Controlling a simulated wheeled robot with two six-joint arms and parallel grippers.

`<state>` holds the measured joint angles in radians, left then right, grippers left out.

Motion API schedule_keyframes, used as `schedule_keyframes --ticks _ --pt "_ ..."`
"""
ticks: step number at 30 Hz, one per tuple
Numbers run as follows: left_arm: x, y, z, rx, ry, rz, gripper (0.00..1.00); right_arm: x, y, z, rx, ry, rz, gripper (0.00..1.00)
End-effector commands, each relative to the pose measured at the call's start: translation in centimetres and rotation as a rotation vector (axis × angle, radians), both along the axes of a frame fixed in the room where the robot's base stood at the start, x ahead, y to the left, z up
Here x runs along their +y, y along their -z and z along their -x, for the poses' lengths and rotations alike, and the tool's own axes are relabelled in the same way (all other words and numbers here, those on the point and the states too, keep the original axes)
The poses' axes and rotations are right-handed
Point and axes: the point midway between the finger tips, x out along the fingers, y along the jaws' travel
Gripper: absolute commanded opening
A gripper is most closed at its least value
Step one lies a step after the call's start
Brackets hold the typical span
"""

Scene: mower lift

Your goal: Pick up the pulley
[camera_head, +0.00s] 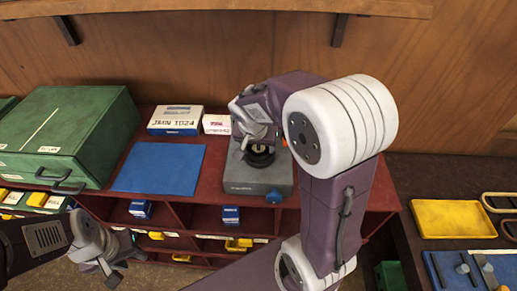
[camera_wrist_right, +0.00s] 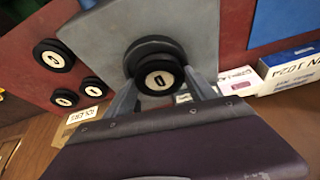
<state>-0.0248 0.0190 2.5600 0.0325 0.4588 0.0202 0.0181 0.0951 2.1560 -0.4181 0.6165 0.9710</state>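The pulley is a black round part with a pale slotted hub. It sits on the grey tester block (camera_head: 258,180) in the head view, partly covered by my right gripper (camera_head: 258,138). In the right wrist view the pulley (camera_wrist_right: 157,74) lies between the ends of the two fingers of my right gripper (camera_wrist_right: 160,85). The fingers are spread about as wide as the pulley, and I cannot tell whether they press on it. My left gripper (camera_head: 122,268) is at the lower left, away from the pulley, its fingers apart and empty.
More pulleys (camera_wrist_right: 52,56) sit on the red bench (camera_wrist_right: 28,70) in the right wrist view. A blue mat (camera_head: 160,168), small boxes (camera_head: 176,119) and a green cabinet (camera_head: 68,135) are left of the block. A yellow tray (camera_head: 452,218) is at the right.

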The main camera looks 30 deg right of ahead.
Motion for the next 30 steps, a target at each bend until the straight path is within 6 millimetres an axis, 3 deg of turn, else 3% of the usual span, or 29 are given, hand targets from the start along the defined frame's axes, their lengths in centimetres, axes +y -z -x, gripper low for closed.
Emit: schedule_keyframes --ticks 1,6,15,23,30 --pt "0.0 0.0 0.0 0.0 0.0 0.0 0.36 0.0 0.0 0.0 0.0 0.0 0.0 0.48" --pt "0.0 0.0 0.0 0.0 0.0 0.0 0.36 0.0 -0.1 0.0 -0.002 0.0 0.001 0.01" --pt "0.0 0.1 0.0 0.0 0.0 0.0 0.36 0.0 -0.6 -0.1 -0.004 0.0 0.002 0.01" --pt "0.0 0.9 0.0 0.0 0.0 0.0 0.36 -0.1 -4.4 0.0 -0.009 0.001 0.0 0.01" --pt "0.0 2.4 0.0 0.0 0.0 0.0 0.36 -1.9 -7.4 5.4 -0.01 0.005 0.0 0.01"
